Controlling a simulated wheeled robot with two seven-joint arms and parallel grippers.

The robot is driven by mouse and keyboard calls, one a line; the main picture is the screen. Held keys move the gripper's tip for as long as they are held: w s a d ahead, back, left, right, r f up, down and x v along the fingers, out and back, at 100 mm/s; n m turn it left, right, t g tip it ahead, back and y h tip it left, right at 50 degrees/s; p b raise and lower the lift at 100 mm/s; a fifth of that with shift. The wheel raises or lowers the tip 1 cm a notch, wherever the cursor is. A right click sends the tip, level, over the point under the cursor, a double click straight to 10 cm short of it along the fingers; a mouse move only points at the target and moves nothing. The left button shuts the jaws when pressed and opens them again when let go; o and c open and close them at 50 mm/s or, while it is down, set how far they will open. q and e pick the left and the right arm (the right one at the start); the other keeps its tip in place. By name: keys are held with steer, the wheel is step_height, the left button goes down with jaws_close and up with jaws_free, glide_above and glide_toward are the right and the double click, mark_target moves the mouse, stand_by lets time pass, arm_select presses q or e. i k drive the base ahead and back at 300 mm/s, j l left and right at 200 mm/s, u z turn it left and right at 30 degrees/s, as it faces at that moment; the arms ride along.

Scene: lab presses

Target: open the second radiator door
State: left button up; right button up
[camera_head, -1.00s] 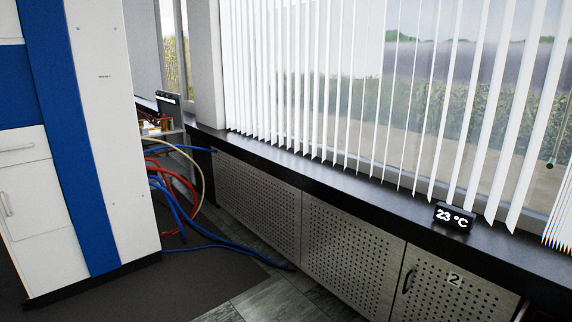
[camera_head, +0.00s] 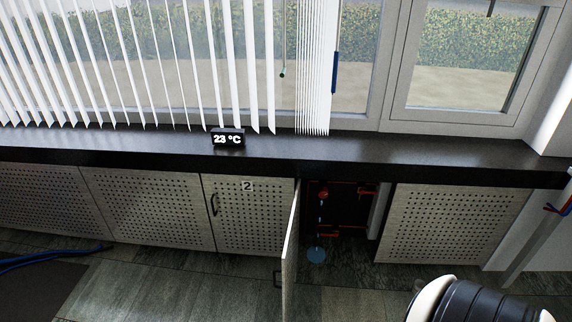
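The radiator door marked "2" (camera_head: 255,218) is a perforated grey metal panel under the dark window sill. It is shut, with a dark curved handle (camera_head: 214,205) near its left edge. Just right of it, another door (camera_head: 290,255) stands open, swung out into the room and seen nearly edge-on, with a handle at its left side. Behind it is a dark opening with orange-red valves (camera_head: 323,193) and pipes. Neither gripper is in view. Part of one of my arms, white and black, shows at the bottom right.
A black display (camera_head: 228,138) reading 23 °C stands on the sill (camera_head: 400,163). More perforated panels (camera_head: 450,222) continue along the wall both ways. Blue hoses (camera_head: 55,256) lie on the floor at left. The tiled floor (camera_head: 180,285) before door 2 is clear.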

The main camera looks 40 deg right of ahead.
mark_target(250, 216)
steer(key=j+z, duration=0.2)
steer(key=z, duration=0.3)
steer(key=j+z, duration=0.2)
steer(key=z, duration=0.3)
steer(key=j+z, duration=0.15)
steer(key=z, duration=0.35)
steer(key=k+j+z, duration=0.3)
steer(key=j, duration=0.3)
steer(key=k+j+z, duration=0.3)
steer(key=k+j, duration=0.15)
steer(key=i+j+z, duration=0.25)
steer(key=i+j, duration=0.5)
steer(key=j, duration=0.15)
steer(key=i+j+z, duration=0.15)
steer(key=i+j, duration=0.2)
steer(key=i, duration=0.2)
steer(key=i+j+z, duration=0.1)
steer(key=i+j, duration=0.3)
steer(key=i, duration=0.1)
